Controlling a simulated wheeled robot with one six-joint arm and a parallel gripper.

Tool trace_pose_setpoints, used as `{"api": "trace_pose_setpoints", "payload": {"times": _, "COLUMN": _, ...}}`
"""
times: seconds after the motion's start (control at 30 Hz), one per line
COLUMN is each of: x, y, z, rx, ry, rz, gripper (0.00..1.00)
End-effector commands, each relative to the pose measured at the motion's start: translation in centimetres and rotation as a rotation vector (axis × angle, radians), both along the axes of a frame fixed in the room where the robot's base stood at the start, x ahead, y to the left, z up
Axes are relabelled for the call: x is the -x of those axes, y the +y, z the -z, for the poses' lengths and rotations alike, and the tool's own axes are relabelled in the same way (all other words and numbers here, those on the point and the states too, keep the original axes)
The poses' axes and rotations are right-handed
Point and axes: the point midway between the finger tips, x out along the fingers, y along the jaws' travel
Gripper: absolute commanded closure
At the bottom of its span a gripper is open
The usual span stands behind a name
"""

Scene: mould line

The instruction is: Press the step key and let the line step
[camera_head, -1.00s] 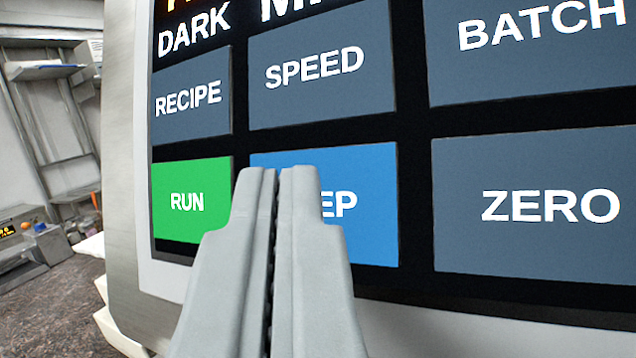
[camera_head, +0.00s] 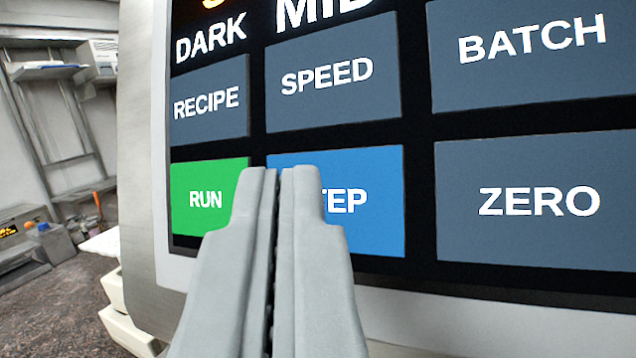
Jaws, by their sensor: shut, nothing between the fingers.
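The blue step key (camera_head: 375,205) is on the lower row of a touch panel, between the green RUN key (camera_head: 190,200) and the grey ZERO key (camera_head: 530,235). My gripper (camera_head: 279,172) is shut and empty. Its fingertips lie over the left part of the step key in the picture and hide the start of its label, leaving "TEP" showing. I cannot tell whether the tips touch the panel.
Above sit grey RECIPE (camera_head: 206,122), SPEED (camera_head: 330,105) and BATCH (camera_head: 530,75) keys. The panel has a pale frame (camera_head: 141,130). At the far left stand a shelf (camera_head: 45,70) and small items on a dark speckled surface (camera_head: 60,305).

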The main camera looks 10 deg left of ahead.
Motion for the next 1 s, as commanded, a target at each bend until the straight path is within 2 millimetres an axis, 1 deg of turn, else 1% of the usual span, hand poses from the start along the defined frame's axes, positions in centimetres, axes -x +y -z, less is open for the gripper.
{"api": "trace_pose_setpoints", "payload": {"times": 0.37, "x": 0.3, "y": 0.1, "z": -0.1, "rx": 0.0, "ry": 0.0, "rz": -0.001, "gripper": 1.0}}
{"api": "trace_pose_setpoints", "payload": {"times": 0.8, "x": 3.4, "y": 1.3, "z": -1.3, "rx": -0.001, "ry": 0.0, "rz": -0.003, "gripper": 1.0}}
{"api": "trace_pose_setpoints", "payload": {"times": 1.0, "x": 4.5, "y": 1.6, "z": -1.7, "rx": -0.002, "ry": -0.001, "rz": -0.001, "gripper": 1.0}}
